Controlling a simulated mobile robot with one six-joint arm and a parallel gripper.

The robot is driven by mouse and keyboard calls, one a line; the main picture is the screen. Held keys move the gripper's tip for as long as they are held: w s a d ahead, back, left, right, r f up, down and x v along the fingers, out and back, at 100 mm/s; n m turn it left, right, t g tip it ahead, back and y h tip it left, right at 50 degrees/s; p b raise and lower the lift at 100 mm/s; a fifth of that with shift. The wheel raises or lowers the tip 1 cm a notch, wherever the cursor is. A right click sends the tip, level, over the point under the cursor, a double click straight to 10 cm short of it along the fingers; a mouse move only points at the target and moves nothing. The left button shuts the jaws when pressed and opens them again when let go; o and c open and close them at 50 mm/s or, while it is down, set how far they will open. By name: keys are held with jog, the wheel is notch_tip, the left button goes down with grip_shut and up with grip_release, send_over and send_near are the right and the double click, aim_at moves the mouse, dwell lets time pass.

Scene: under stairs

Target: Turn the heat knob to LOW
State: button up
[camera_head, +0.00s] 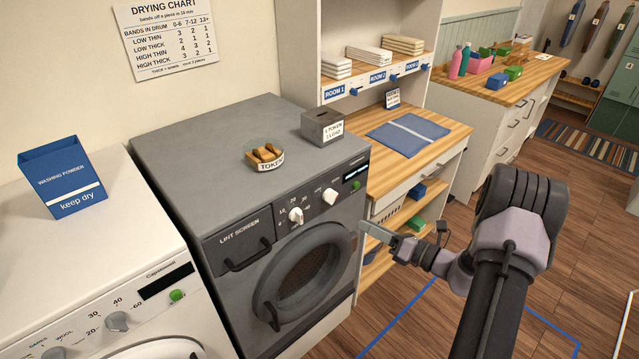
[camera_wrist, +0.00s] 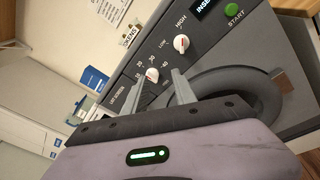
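The heat knob (camera_head: 330,196) is a white dial on the front panel of the grey dryer (camera_head: 215,145), left of the green START button. In the wrist view the heat knob (camera_wrist: 181,44) has a small red mark, with LOW to its left and HIGH above it. I cannot tell its exact setting. The white timer knob (camera_head: 296,215) is to its left; in the wrist view it (camera_wrist: 152,75) shows between my fingers. My gripper (camera_head: 364,230) is in front of the dryer's right side, apart from both knobs. In the wrist view my gripper (camera_wrist: 146,74) is open and empty.
The dryer door (camera_head: 305,272) and lint screen handle (camera_head: 247,254) stick out below the panel. A token dish (camera_head: 264,155) and token box (camera_head: 322,127) stand on top. A white washer (camera_head: 90,240) is at left, a wooden shelf unit (camera_head: 430,150) at right. The floor in front is open.

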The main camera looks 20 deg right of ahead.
aim_at(335, 199)
jog(key=s+d+f+m+t+h, duration=0.1)
jog(key=d+f+m+t+h, duration=0.1)
jog(key=d+f+m, duration=0.15)
jog(key=b+x, duration=0.1)
jog(key=x, duration=1.6)
jog(key=shift+w+d+b, duration=0.15)
jog(key=shift+w+b, duration=0.05)
jog(key=shift+b, duration=0.15)
jog(key=shift+c, duration=0.4)
grip_shut()
